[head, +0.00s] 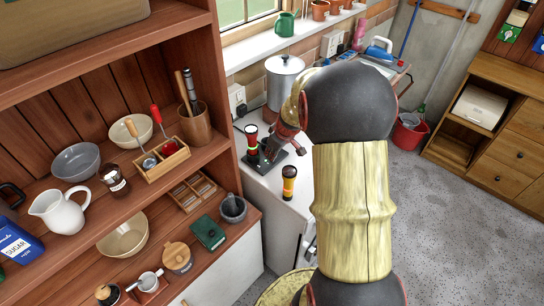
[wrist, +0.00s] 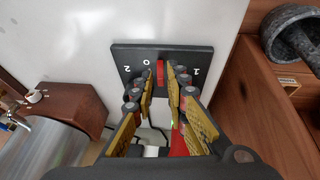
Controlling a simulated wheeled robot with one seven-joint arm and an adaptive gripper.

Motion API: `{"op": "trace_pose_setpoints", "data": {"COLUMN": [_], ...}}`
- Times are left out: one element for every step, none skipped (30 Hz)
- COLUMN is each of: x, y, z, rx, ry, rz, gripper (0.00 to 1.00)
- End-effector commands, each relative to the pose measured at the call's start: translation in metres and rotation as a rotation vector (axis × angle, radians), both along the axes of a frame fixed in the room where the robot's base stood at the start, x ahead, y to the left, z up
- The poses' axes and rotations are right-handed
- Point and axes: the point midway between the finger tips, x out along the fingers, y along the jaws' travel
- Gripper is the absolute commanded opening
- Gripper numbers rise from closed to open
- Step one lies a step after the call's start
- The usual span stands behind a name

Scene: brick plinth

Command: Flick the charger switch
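The charger's black plate (wrist: 120,55) shows in the wrist view, on a white surface, with the white marks 2, 0 and 1. Its red switch (wrist: 160,70) stands near the middle, by the 0. My gripper (wrist: 160,82) is open, with one finger on each side of the red switch and small gaps visible beside it. Whether the fingertips touch the plate I cannot tell. In the head view my gripper (head: 277,145) is low over the dark charger base (head: 270,161) on the white counter, and it hides the switch there.
A dark, red-banded torch (head: 252,138) stands beside my gripper, and a yellow-black torch (head: 289,181) stands nearer. A steel pot (head: 284,82) is behind. The wooden shelf (head: 228,130) borders the counter on the left, with a grey mortar (head: 233,209) on it.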

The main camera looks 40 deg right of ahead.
Motion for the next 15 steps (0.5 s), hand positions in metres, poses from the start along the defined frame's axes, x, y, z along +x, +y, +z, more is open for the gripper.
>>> {"op": "trace_pose_setpoints", "data": {"x": [0.002,0.003,0.005,0.005,0.006,0.007,0.007,0.007,0.008,0.008,0.008,0.008,0.008,0.008,0.008], "y": [0.0,0.0,-0.001,-0.001,-0.001,-0.001,-0.001,-0.001,-0.001,-0.001,-0.001,-0.001,-0.001,-0.001,-0.001], "z": [-0.008,-0.01,-0.013,-0.015,-0.016,-0.018,-0.018,-0.019,-0.019,-0.019,-0.019,-0.018,-0.018,-0.018,-0.018], "rx": [0.0,0.0,0.0,0.0,0.002,0.001,0.001,0.001,0.001,0.001,0.001,0.001,0.001,0.001,0.001], "ry": [0.001,0.001,0.001,0.001,0.001,0.001,0.001,0.001,0.001,0.001,0.0,0.0,0.0,0.0,0.0], "rz": [0.001,0.001,0.001,0.001,0.001,0.0,0.0,0.0,0.0,0.0,0.0,0.0,0.0,0.0,0.0], "gripper": [0.15,0.15,0.15,0.15,0.15,0.15,0.15,0.15,0.15,0.15,0.15,0.15,0.15,0.15,0.15]}}
